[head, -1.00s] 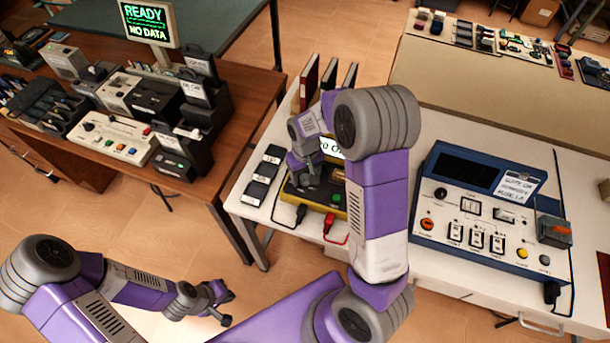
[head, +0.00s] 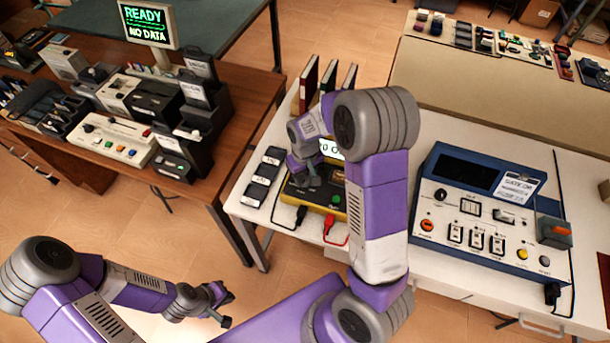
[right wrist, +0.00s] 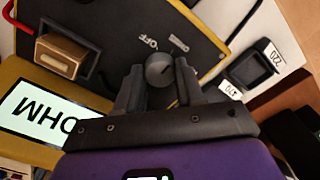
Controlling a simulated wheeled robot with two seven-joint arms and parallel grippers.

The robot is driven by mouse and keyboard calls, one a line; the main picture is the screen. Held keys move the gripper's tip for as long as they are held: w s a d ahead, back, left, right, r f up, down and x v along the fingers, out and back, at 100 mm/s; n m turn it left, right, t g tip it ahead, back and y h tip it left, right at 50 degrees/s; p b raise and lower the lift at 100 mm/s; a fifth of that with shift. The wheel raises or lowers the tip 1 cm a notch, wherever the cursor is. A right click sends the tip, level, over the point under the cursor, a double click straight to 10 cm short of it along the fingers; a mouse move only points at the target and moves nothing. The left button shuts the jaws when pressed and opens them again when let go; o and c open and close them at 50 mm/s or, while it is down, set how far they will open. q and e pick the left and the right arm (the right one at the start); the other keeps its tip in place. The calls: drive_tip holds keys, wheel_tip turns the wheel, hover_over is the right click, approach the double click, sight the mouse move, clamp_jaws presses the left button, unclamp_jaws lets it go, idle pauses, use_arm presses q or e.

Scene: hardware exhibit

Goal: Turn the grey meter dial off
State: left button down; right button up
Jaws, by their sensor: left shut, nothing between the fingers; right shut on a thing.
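The yellow meter with a black face (head: 325,210) lies on the white table, partly behind my right arm. In the right wrist view its black face (right wrist: 105,30) carries the round grey dial (right wrist: 159,69), with an "OFF" label (right wrist: 148,42) close by. I cannot tell which mark the dial points to. The meter's screen (right wrist: 38,108) is lit and reads "OHM" upside down. My right gripper (right wrist: 158,82) is shut on the grey dial, one finger on each side; it also shows in the head view (head: 305,178). My left gripper (head: 224,303) is shut and empty, away from the meter, above the floor.
Black and red leads (head: 328,228) leave the meter's front edge. Small labelled black blocks (head: 262,175) stand left of it, and upright binders (head: 328,78) behind. A blue instrument (head: 490,210) stands to the right. A brown table with devices (head: 245,100) is at left.

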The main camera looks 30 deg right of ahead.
sight(305, 179)
drive_tip(key=n, duration=0.4)
drive_tip(key=shift+n+p, duration=0.45)
drive_tip(key=shift+n, duration=1.75)
drive_tip(key=o, duration=1)
drive_tip(key=shift+o, duration=0.2)
wheel_tip(305, 179, up, 8)
drive_tip(key=shift+f+p, duration=0.15)
drive_tip(key=shift+p, duration=0.6)
